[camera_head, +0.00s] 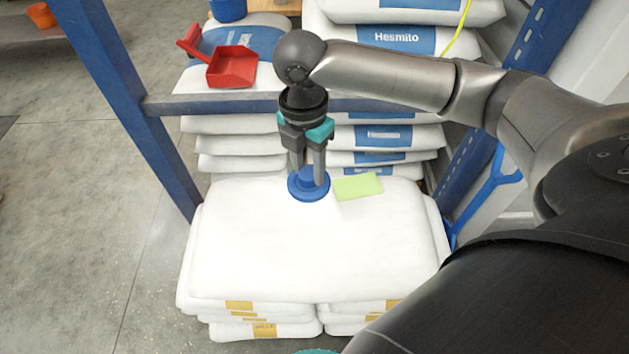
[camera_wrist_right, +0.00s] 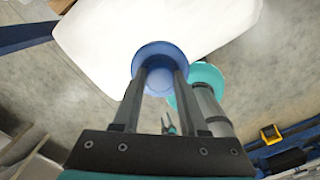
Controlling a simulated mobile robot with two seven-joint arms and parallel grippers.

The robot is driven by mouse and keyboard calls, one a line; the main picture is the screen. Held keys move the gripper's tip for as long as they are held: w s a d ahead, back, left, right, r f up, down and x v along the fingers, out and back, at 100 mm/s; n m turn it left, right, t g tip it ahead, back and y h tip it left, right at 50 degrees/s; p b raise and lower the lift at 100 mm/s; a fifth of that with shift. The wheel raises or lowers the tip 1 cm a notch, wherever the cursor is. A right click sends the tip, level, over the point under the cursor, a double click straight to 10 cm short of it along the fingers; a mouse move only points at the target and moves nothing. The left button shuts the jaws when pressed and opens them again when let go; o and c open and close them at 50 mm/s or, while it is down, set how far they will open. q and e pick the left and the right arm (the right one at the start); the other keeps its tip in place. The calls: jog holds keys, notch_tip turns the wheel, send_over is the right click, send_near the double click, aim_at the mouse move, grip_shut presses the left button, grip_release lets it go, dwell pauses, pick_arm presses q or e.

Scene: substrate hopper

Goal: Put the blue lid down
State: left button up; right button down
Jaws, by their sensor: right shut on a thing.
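The blue lid (camera_head: 309,190) is a round disc with a raised middle, at the back part of the top white sack (camera_head: 300,250) in the head view. My right gripper (camera_head: 308,172) points down and is shut on the lid's raised middle. The lid also shows between the fingertips in the right wrist view (camera_wrist_right: 160,62). I cannot tell whether the lid touches the sack or hangs just above it.
A yellow-green pad (camera_head: 357,186) lies on the sack just right of the lid. Behind are a blue rack beam (camera_head: 220,104), stacked sacks and a red scoop (camera_head: 231,68). The sack's front and middle are clear.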

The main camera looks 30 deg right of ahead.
jog(key=n+b, duration=0.1)
jog(key=n, duration=0.1)
jog(key=w+d+n+b, duration=0.1)
jog(key=n, duration=0.1)
jog(key=w+d+n, duration=0.1)
jog(key=n, duration=0.2)
jog(key=shift+f+b, duration=0.4)
jog(key=w+d+n+b, duration=0.1)
jog(key=n+b, duration=0.1)
jog(key=n, duration=0.3)
pick_arm(q)
jog(key=w+d+b, duration=0.3)
jog(key=w, duration=0.5)
pick_arm(e)
send_over(315, 220)
notch_tip(315, 220, down, 7)
jog(key=shift+n, duration=0.3)
jog(key=shift+f+b, duration=2.9)
jog(key=shift+f, duration=3)
pick_arm(q)
jog(key=w+r+t, duration=0.1)
jog(key=w+r, duration=0.1)
jog(key=r, duration=0.4)
jog(key=w+d+r+t, duration=0.1)
jog(key=w+r, duration=0.1)
jog(key=r, duration=0.5)
jog(key=shift+w+h, duration=0.3)
pick_arm(e)
jog(key=shift+f, duration=0.55)
